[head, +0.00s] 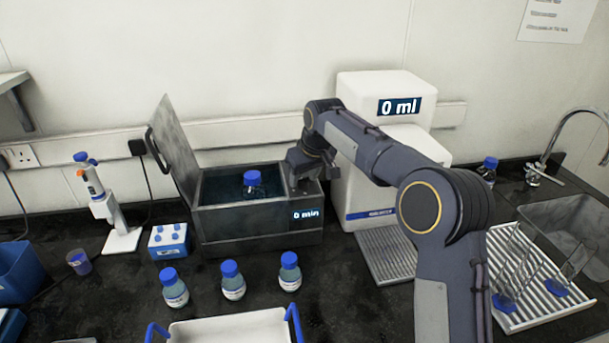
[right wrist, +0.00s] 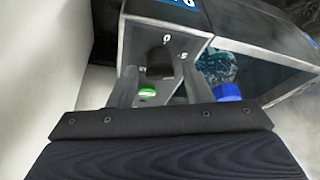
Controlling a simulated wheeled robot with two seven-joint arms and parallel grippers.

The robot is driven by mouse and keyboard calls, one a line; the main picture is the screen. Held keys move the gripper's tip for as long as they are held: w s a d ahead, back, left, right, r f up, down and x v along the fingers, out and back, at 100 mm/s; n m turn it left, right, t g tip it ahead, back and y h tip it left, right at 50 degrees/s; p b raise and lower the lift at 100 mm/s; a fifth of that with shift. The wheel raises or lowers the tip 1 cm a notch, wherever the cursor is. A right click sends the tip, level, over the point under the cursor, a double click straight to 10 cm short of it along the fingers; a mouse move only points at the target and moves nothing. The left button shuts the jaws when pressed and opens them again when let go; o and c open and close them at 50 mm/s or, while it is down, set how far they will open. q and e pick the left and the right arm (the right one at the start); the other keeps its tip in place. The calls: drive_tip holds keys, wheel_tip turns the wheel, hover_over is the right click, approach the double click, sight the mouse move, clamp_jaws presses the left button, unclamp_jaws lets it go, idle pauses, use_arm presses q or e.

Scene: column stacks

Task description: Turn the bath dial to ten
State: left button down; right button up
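The water bath (head: 255,222) stands on the bench with its lid up and its display (head: 306,214) reading "0 min". A blue-capped bottle (head: 253,182) sits in its water. The dark bath dial (right wrist: 160,62) is on the top panel at the bath's right end, with marks "0" and "5" near it. A green lit button (right wrist: 148,91) is beside the dial. My right gripper (head: 302,184) is over this panel. In the right wrist view its fingers (right wrist: 162,78) are apart, one on each side of the dial; contact is unclear. My left gripper is out of view.
A white dispenser (head: 385,92) reading "0 ml" stands close behind my right arm. Several blue-capped bottles (head: 232,281) and a white tray (head: 230,328) are in front of the bath. A drying rack (head: 535,285) and sink (head: 575,225) are at the right.

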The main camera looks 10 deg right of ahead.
drive_tip(key=c, duration=0.8)
drive_tip(key=shift+m, duration=0.4)
drive_tip(key=m, duration=0.1)
drive_tip(key=m+h+p, duration=0.1)
drive_tip(key=m, duration=0.1)
drive_tip(key=shift+a+r+h, duration=0.1)
drive_tip(key=shift+a+h, duration=0.1)
drive_tip(key=shift+h, duration=0.1)
drive_tip(key=m+h+p, duration=0.1)
drive_tip(key=m+p, duration=0.1)
drive_tip(key=m, duration=0.1)
drive_tip(key=shift+m, duration=0.3)
drive_tip(key=m+h+p, duration=0.1)
drive_tip(key=m, duration=0.1)
drive_tip(key=m+p, duration=0.1)
drive_tip(key=m, duration=0.1)
drive_tip(key=shift+w+a+g+h, duration=0.1)
drive_tip(key=shift+a+g+h, duration=0.05)
drive_tip(key=shift+g+h, duration=0.25)
drive_tip(key=shift+m+g+h+p, duration=0.3)
drive_tip(key=shift+m+p, duration=0.25)
drive_tip(key=shift+m, duration=0.65)
